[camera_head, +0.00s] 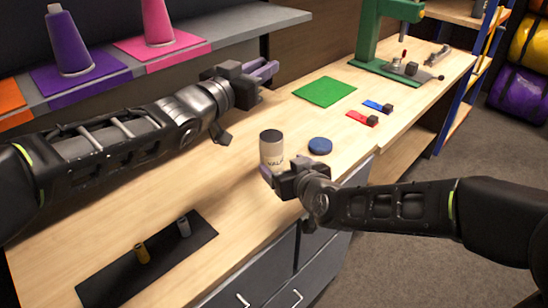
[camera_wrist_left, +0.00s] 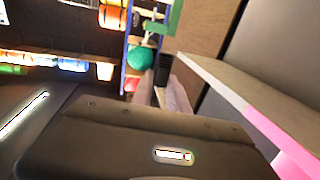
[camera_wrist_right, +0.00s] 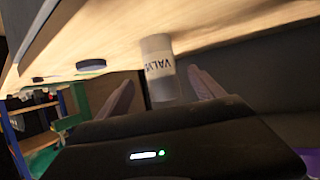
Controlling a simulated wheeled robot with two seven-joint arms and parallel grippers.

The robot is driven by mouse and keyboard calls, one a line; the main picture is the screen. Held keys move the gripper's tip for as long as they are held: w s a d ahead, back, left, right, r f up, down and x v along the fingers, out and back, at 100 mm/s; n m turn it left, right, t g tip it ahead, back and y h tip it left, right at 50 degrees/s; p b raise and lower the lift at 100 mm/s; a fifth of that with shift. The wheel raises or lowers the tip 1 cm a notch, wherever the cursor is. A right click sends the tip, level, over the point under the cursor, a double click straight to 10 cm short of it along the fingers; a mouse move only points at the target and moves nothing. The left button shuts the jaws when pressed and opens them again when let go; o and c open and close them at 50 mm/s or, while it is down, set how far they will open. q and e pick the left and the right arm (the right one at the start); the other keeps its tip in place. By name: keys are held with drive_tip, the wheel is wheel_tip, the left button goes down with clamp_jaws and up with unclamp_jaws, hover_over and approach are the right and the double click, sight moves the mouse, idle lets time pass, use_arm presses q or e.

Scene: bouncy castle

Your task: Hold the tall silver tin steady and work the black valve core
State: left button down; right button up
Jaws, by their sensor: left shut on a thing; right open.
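The tall silver tin (camera_head: 272,150) stands upright on the workbench, its top dark and a label reading "VALV" on its side. It also shows in the right wrist view (camera_wrist_right: 162,80), between the open fingers. My right gripper (camera_head: 268,172) is open, low beside the tin; I cannot tell whether a finger touches it. My left gripper (camera_head: 266,72) is raised above the bench, behind the tin. In the left wrist view, it is shut on a small black cylinder (camera_wrist_left: 162,68), which appears to be the black valve core. That cylinder is hidden in the head view.
A blue round disc (camera_head: 320,145) lies right of the tin. A green mat (camera_head: 325,92), a red block (camera_head: 362,118) and a blue block (camera_head: 378,107) lie farther back. A black mat (camera_head: 115,280) with two small cylinders is front left. A green press (camera_head: 375,45) stands at the back.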

sight(275, 159)
drive_tip(key=x, duration=0.9)
drive_tip(key=c, duration=1.5)
drive_tip(key=shift+c, duration=0.2)
use_arm(q)
drive_tip(key=f, duration=0.3)
drive_tip(key=a+f, duration=0.1)
drive_tip(key=f, duration=0.1)
drive_tip(key=shift+w, duration=0.4)
wheel_tip(275, 159, down, 6)
